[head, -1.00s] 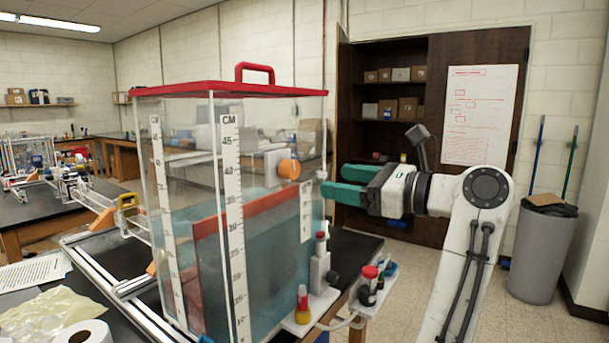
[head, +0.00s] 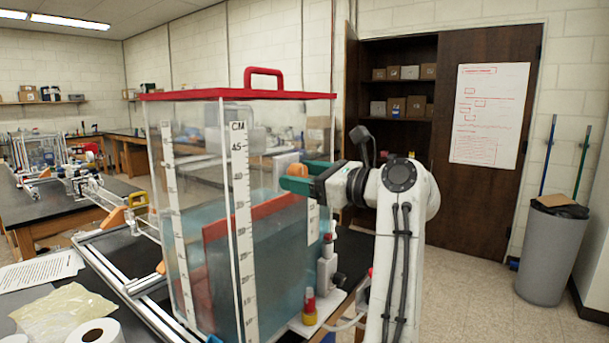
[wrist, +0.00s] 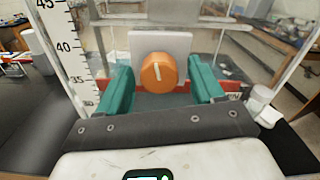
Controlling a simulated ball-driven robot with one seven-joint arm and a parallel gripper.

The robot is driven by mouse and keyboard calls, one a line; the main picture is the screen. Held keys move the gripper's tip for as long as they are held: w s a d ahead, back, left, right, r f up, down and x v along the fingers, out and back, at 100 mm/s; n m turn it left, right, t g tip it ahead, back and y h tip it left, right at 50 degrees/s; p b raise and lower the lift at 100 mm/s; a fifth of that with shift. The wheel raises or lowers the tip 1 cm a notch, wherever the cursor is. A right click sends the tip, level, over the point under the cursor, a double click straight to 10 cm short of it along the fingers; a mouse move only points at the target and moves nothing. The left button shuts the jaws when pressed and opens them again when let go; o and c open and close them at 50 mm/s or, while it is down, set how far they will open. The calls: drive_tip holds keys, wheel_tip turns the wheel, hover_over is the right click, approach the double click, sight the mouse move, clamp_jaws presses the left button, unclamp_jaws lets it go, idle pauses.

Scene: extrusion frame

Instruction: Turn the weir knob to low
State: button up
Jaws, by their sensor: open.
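The weir knob (wrist: 158,72) is a round orange dial with a white pointer line, set on a pale square plate (wrist: 177,45) at the tank's side. In the wrist view the line points nearly straight up, tilted slightly left. My gripper (wrist: 162,86) is open, with one green finger on each side of the knob and visible gaps between. In the head view my gripper (head: 297,178) is at the tank's right side and partly hides the orange knob (head: 299,170). No low mark is readable.
The clear tank has a red lid (head: 235,95) and a centimetre scale (head: 243,220). Red-capped fittings (head: 310,306) stand below my gripper at the tank's right. A paper roll (head: 95,332) lies at the front left. Open floor lies to the right of my arm.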

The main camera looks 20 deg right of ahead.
drive_tip(key=c, duration=1.1)
drive_tip(key=shift+o, duration=0.2)
drive_tip(key=shift+n, duration=0.3)
